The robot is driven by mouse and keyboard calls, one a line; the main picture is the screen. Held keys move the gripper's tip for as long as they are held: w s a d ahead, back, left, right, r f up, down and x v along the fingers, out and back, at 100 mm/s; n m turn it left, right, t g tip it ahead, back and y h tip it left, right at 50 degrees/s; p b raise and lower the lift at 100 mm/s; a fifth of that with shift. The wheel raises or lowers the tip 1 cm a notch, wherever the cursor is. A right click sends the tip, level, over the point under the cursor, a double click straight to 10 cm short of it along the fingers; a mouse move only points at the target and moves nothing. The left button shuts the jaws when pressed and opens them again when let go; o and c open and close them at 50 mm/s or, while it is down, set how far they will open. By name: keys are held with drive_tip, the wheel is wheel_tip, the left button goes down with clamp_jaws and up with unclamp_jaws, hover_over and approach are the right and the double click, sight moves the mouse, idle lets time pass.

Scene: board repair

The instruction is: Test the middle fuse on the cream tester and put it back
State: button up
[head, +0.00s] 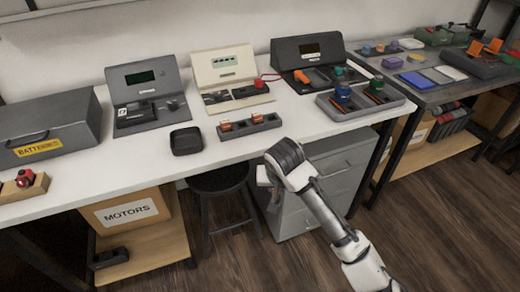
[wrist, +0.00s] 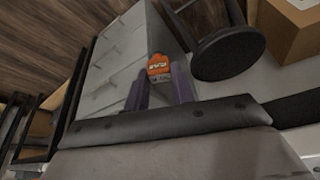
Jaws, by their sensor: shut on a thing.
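My gripper (wrist: 160,85) is shut on an orange fuse (wrist: 158,64) with a pale lower part, held between the two fingers in the wrist view. In the head view my gripper (head: 268,182) hangs in front of the bench edge, mostly hidden by my wrist, and the held fuse cannot be made out. The dark fuse rack (head: 250,129) lies near the bench's front edge, beyond my gripper. An orange fuse (head: 226,126) sits at its left and another (head: 257,118) toward its right, with a gap between. The cream tester (head: 228,73) stands behind the rack.
A grey tester (head: 143,86) and a dark tester (head: 310,50) flank the cream one. A black bin (head: 186,140) is left of the rack. A tray (head: 358,104) with coloured parts is right. A stool (head: 220,179) and drawer cabinet (head: 335,175) stand below the bench.

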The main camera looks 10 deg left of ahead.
drive_tip(key=w+d+f+m, duration=0.1)
drive_tip(key=d+f, duration=0.2)
drive_tip(key=f, duration=0.8)
drive_tip(key=w+d+f+m+h, duration=0.1)
drive_tip(key=d+f, duration=0.2)
drive_tip(key=f, duration=0.8)
drive_tip(key=shift+f+t, duration=0.3)
drive_tip(key=shift+f, duration=0.1)
drive_tip(key=shift+a, duration=0.1)
drive_tip(key=shift+s+d, duration=0.15)
drive_tip(key=shift+d, duration=0.05)
